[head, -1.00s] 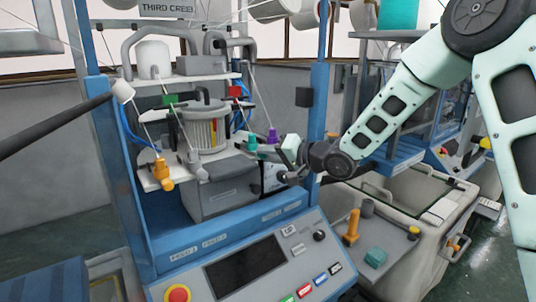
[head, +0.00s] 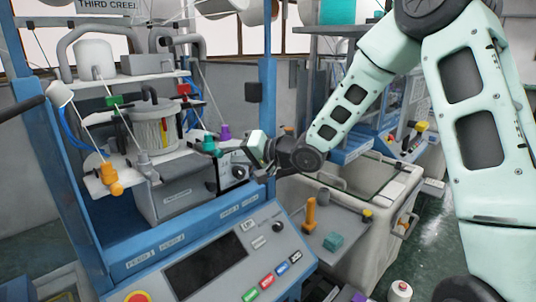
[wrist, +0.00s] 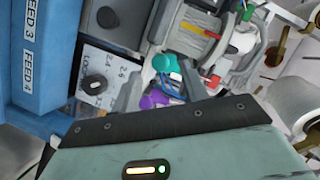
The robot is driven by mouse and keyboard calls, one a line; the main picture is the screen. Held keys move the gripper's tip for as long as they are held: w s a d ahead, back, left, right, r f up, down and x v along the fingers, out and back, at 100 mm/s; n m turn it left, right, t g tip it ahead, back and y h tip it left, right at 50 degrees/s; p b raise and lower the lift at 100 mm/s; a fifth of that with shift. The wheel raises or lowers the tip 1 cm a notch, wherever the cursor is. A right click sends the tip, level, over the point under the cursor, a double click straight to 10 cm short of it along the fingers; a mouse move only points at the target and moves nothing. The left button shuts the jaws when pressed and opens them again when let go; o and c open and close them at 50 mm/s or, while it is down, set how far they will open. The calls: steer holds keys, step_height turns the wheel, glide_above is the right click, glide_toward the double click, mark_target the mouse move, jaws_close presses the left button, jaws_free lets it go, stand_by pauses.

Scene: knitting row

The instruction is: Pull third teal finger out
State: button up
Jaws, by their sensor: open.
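The teal finger (head: 209,144) sticks out of the white plate on the machine, between a grey finger (head: 143,162) and a purple finger (head: 224,132). An orange finger (head: 110,180) is at the left end of the row. My gripper (head: 243,161) is to the right of the teal and purple fingers, apart from the teal one. In the wrist view my open jaws (wrist: 161,82) point towards the teal finger (wrist: 165,63), with the purple finger (wrist: 153,101) low between them. Nothing is held.
A control panel (head: 222,262) with buttons slopes out below the fingers. A blue upright post (head: 267,80) stands close behind my gripper. A tray (head: 335,232) at the right holds an orange peg (head: 310,214) and a teal block (head: 333,241). Yarn strands run down to the fingers.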

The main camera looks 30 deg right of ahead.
steer(key=b+v, duration=0.1)
steer(key=v, duration=1.4)
steer(key=s+a+f+n+g+h+b, duration=0.4)
steer(key=a+f+n+h, duration=0.15)
steer(key=a+f, duration=0.5)
steer(key=s+a+f+n+g+h, duration=0.1)
steer(key=s+a+f+n+g, duration=0.1)
steer(key=s, duration=0.5)
steer(key=s+a+f+n+g+h+b, duration=0.1)
steer(key=s+a+n+g, duration=0.1)
steer(key=s, duration=0.6)
steer(key=s+a+f+n+g+h, duration=0.1)
steer(key=s+a+f+n+g, duration=0.1)
steer(key=s, duration=0.6)
steer(key=shift+s+a+f+g+b, duration=0.35)
steer(key=shift+a+g, duration=0.3)
steer(key=shift+g, duration=0.55)
steer(key=shift+w+n, duration=0.15)
steer(key=shift+n, duration=0.1)
